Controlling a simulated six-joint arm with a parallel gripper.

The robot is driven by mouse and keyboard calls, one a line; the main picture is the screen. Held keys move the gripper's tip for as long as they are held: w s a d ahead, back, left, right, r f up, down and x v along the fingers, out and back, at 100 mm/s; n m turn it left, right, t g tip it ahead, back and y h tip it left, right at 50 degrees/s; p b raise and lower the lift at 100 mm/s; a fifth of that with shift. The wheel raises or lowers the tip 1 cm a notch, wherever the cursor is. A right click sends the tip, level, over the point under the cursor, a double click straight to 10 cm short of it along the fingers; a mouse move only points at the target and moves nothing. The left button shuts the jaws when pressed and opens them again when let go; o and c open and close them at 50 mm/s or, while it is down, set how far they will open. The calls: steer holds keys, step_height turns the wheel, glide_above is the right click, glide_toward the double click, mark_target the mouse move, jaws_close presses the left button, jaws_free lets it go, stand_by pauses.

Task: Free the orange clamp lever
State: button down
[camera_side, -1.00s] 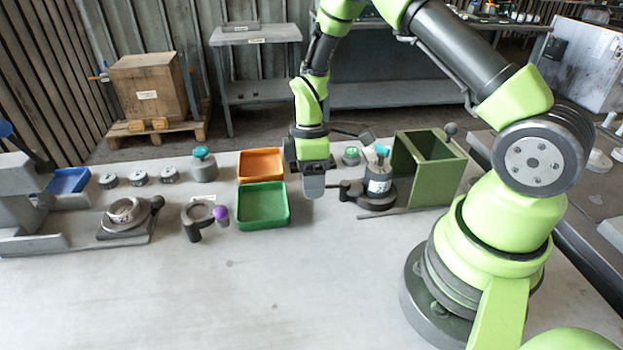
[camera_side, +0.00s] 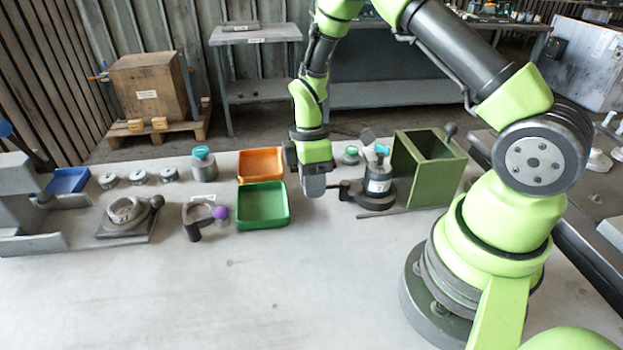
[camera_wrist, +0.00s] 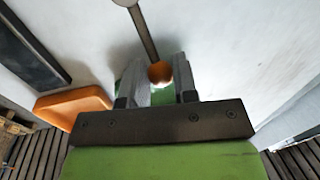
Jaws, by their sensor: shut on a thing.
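The orange clamp lever shows in the wrist view as an orange ball knob (camera_wrist: 160,73) on a dark rod that runs up to a pale pivot at the top edge. My gripper (camera_wrist: 163,85) has its two grey fingers on either side of the knob and is shut on it. In the side view my gripper (camera_side: 312,186) points down just left of the black clamp base (camera_side: 376,200), which carries a labelled cylinder (camera_side: 378,177) with a teal top. The knob is hidden behind the fingers there.
A green tray (camera_side: 262,207) and an orange tray (camera_side: 260,165) lie close left of my gripper. A green open box (camera_side: 430,168) stands to the right. A ring fixture with a purple knob (camera_side: 220,213) sits further left. The front of the table is clear.

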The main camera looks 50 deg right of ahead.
steer(key=s+n, duration=0.1)
steer(key=n, duration=0.1)
steer(key=s+a+n, duration=0.1)
steer(key=n, duration=0.1)
steer(key=shift+s+h, duration=0.1)
steer(key=shift+h, duration=0.2)
steer(key=s+n, duration=0.1)
steer(key=n, duration=0.1)
steer(key=s+n, duration=0.1)
steer(key=n, duration=0.1)
steer(key=shift+s+a+g+h, duration=0.1)
steer(key=shift+a+g+h, duration=0.05)
steer(key=shift+g+h, duration=0.2)
steer(key=s+n, duration=0.2)
steer(key=n, duration=0.1)
steer(key=shift+d+h, duration=0.2)
steer(key=shift+h, duration=0.15)
steer(key=shift+s+d+n+h, duration=0.2)
steer(key=shift+s+n, duration=0.25)
steer(key=shift+n, duration=0.5)
steer(key=shift+s+d+n+h, duration=0.1)
steer(key=shift+s+d+n, duration=0.25)
steer(key=shift+n, duration=0.6)
steer(key=shift+s, duration=0.1)
steer(key=c, duration=0.9)
jaws_free()
steer(key=v, duration=1)
steer(key=shift+s, duration=0.25)
steer(key=shift+r, duration=0.15)
